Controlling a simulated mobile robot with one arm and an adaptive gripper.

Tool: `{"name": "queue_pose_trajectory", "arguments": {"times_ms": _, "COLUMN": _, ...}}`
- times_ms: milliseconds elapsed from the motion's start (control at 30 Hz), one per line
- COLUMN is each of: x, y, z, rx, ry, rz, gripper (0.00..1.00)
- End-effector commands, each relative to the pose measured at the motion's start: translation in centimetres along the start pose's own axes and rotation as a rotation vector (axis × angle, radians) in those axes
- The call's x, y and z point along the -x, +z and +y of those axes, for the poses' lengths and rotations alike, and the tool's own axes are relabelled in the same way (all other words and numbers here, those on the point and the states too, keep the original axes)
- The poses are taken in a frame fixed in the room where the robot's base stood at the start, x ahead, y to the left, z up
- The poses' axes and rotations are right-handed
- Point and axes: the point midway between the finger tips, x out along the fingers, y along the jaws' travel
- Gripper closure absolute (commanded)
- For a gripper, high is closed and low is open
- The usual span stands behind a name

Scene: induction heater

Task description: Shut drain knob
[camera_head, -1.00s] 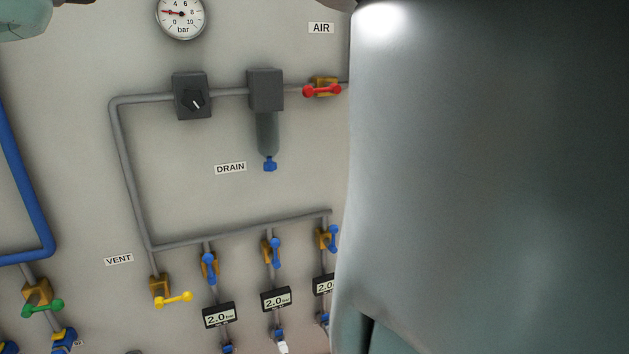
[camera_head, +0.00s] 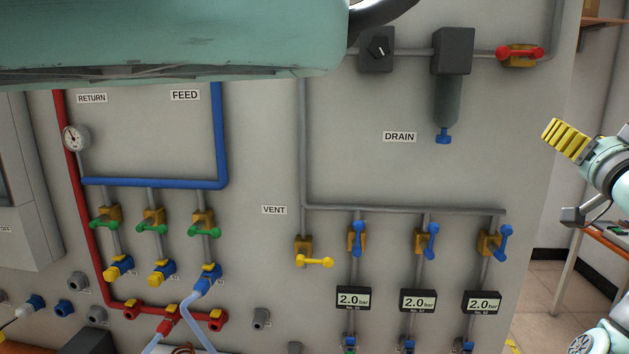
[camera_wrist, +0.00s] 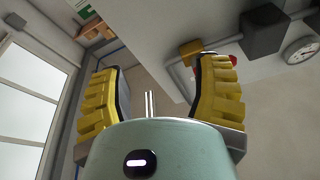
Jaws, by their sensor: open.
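The drain knob (camera_head: 444,135) is a small blue knob at the bottom of the grey filter bowl (camera_head: 447,100), right of the DRAIN label (camera_head: 400,137). I cannot tell how far it is turned. My gripper (camera_head: 567,140) is at the right of the head view, beyond the panel's right edge in the picture, apart from the knob. In the wrist view my gripper (camera_wrist: 160,68) has its two yellow fingers wide apart with nothing between them. The knob does not show in the wrist view.
The red-handled air valve (camera_head: 519,55) is right of the filter; in the wrist view its brass body (camera_wrist: 190,48) shows near the right finger. Blue-handled valves (camera_head: 430,240) and a yellow vent handle (camera_head: 315,261) sit below. My arm hides the panel's upper left.

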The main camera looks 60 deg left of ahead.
Motion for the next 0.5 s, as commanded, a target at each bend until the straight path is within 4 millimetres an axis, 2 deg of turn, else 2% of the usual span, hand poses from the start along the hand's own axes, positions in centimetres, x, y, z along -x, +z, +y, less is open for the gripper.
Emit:
{"name": "queue_pose_trajectory", "arguments": {"times_ms": 100, "x": 0.4, "y": 2.4, "z": -4.3, "rx": 0.075, "ry": -0.164, "rz": -0.128, "gripper": 0.36}}
{"name": "queue_pose_trajectory", "arguments": {"times_ms": 200, "x": 1.1, "y": 3.9, "z": -7.0, "rx": 0.141, "ry": -0.268, "rz": -0.221, "gripper": 0.36}}
{"name": "queue_pose_trajectory", "arguments": {"times_ms": 300, "x": 1.9, "y": 4.9, "z": -8.8, "rx": 0.192, "ry": -0.336, "rz": -0.285, "gripper": 0.36}}
{"name": "queue_pose_trajectory", "arguments": {"times_ms": 500, "x": 2.0, "y": 5.6, "z": -10.0, "rx": 0.226, "ry": -0.38, "rz": -0.332, "gripper": 0.36}}
